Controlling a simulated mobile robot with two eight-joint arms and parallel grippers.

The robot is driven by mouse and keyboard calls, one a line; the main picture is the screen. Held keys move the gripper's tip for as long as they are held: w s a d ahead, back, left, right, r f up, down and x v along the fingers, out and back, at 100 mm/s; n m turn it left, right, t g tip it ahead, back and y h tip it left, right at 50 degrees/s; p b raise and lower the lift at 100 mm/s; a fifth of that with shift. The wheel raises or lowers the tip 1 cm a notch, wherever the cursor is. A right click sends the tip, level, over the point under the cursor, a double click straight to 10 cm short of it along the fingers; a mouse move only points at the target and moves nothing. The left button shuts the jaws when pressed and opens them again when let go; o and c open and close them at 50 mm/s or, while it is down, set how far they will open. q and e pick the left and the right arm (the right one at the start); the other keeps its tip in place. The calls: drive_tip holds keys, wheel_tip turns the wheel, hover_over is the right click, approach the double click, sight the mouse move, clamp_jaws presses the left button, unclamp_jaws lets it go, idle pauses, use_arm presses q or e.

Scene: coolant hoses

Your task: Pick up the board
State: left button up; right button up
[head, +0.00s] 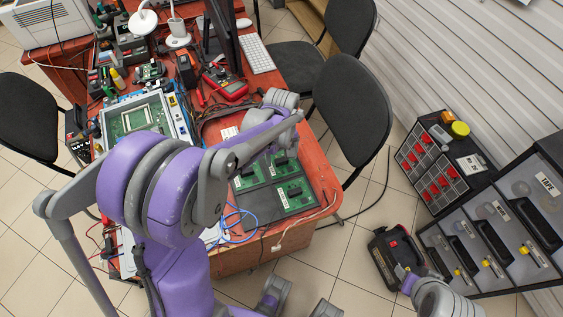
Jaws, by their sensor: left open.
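Green circuit boards lie on a dark tray (294,200) at the front right of the red table. One green board (290,168) is at the tray's upper right, and another green board (250,180) is to its left. My left gripper (274,152) is open just above the boards. My wrist and forearm partly cover it, so I cannot tell whether it touches a board. A larger green board (138,118) sits in a blue-edged frame farther left. Part of my right arm shows at the lower right, beside a black-and-red case; its jaws are not clear.
The red table (240,256) is crowded with tools, a red multimeter (226,84), a keyboard (256,54) and cables. A blue cable (238,216) lies near the tray. Black chairs (352,103) stand behind. The black-and-red case (392,258) and drawer units (486,245) are at the right.

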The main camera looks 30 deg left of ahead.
sight(282, 160)
use_arm(q)
drive_tip(key=shift+f, duration=0.2)
clamp_jaws()
idle(0.3)
drive_tip(key=shift+r, duration=0.1)
wheel_tip(282, 160, up, 10)
drive_tip(key=p, duration=0.1)
idle(0.8)
